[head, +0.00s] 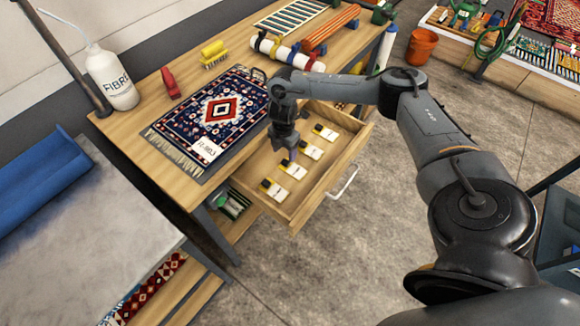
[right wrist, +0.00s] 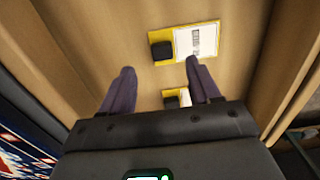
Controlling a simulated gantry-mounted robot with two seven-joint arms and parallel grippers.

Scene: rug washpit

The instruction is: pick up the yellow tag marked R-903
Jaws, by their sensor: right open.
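Several yellow-edged tags with white labels and dark clips lie in a row in the open wooden drawer (head: 328,187). Their print is too small or blurred to read, so I cannot tell which is R-903. One tag (right wrist: 197,42) lies just ahead of my right gripper (right wrist: 158,70) in the right wrist view. Another tag (right wrist: 171,97) is partly hidden behind a finger and the gripper body. My right gripper is open and empty, pointing down over the drawer; it also shows in the head view (head: 286,152). My left gripper is not in view.
A patterned rug (head: 222,108) with a white card (head: 206,148) that seems to read R-903 lies on the wooden table. A white bottle (head: 111,78), a red tool (head: 170,83) and a yellow brush (head: 214,53) stand behind. The drawer walls surround the tags.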

